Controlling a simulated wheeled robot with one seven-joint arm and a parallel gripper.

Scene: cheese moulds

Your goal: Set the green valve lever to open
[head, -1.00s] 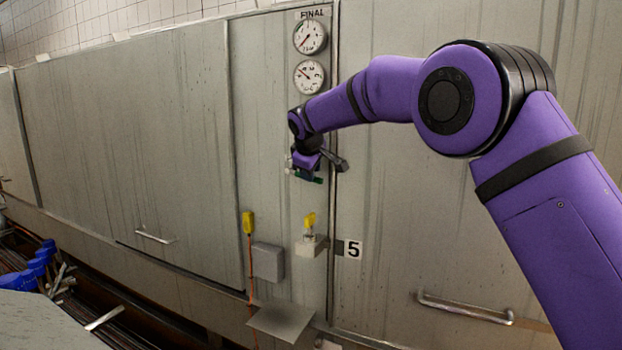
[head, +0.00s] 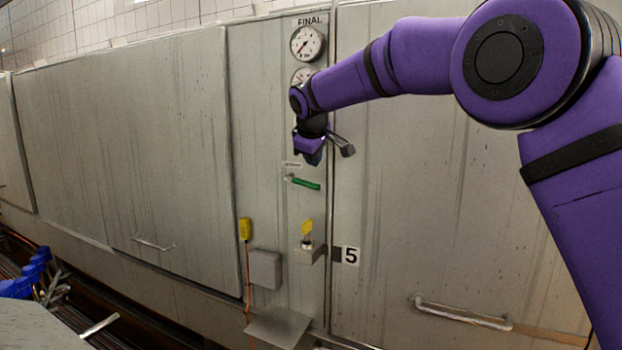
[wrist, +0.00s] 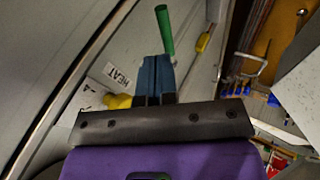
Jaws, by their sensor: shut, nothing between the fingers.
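The green valve lever (head: 305,184) is on the narrow panel below the two gauges. It points right and slightly down from its pivot at the left end. My gripper (head: 314,158) is above the lever in the head view. In the wrist view its blue fingers (wrist: 155,70) are together with nothing between them. A small label (head: 291,164) sits just above the lever's pivot.
The upper gauge (head: 307,43) is clear to see; the lower gauge (head: 302,76) is partly hidden by my arm. Below the lever are a yellow-topped fitting (head: 307,228), a grey box (head: 265,269) and a small shelf (head: 279,326). A door handle (head: 462,313) sticks out at right.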

